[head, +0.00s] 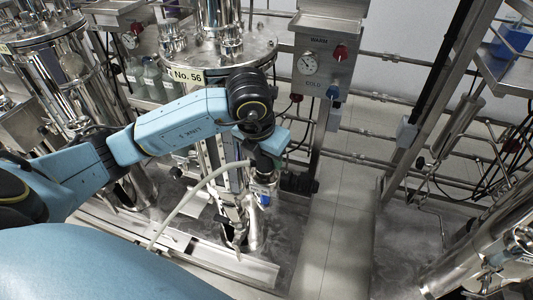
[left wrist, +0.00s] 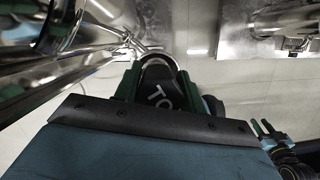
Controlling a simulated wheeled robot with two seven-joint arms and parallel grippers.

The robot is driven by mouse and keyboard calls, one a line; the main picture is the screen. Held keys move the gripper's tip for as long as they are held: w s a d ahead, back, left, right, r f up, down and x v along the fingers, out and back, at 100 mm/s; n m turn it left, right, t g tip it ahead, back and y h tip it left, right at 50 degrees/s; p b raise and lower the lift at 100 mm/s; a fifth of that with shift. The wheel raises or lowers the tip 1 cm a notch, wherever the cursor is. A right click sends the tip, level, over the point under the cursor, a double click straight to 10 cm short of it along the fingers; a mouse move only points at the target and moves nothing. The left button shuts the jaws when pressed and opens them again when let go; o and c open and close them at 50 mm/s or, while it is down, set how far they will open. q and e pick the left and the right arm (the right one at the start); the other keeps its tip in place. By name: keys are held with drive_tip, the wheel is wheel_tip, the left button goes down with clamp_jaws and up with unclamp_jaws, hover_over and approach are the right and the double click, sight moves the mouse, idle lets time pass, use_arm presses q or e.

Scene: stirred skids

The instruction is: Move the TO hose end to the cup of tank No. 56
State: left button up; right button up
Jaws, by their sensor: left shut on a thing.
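My left gripper (head: 264,160) is shut on the TO hose end (left wrist: 160,96), a dark piece lettered "TO" with a bright metal ring at its far end. It is held between the green fingers in the left wrist view. A pale hose (head: 185,203) runs from the gripper down to the left. Tank No. 56 (head: 228,48), shiny steel with a yellow label (head: 188,76), stands behind my left arm, which hides part of it. I cannot make out its cup for certain. My right gripper (left wrist: 264,129) shows small at the lower right of the left wrist view, fingers apart and empty.
A grey control box (head: 322,68) with a gauge and red and blue knobs stands right of the tank. Another steel tank (head: 62,62) is at the left, and steel vessels (head: 490,250) at the lower right. The floor between (head: 335,220) is clear.

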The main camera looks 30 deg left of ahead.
use_arm(q)
drive_tip(key=shift+f+b, duration=0.3)
drive_tip(key=shift+f, duration=0.2)
drive_tip(key=shift+f, duration=0.1)
drive_tip(key=shift+f+b, duration=0.45)
drive_tip(key=shift+b, duration=0.05)
drive_tip(key=o, duration=1.3)
drive_tip(key=shift+c, duration=0.2)
drive_tip(key=shift+r, duration=0.15)
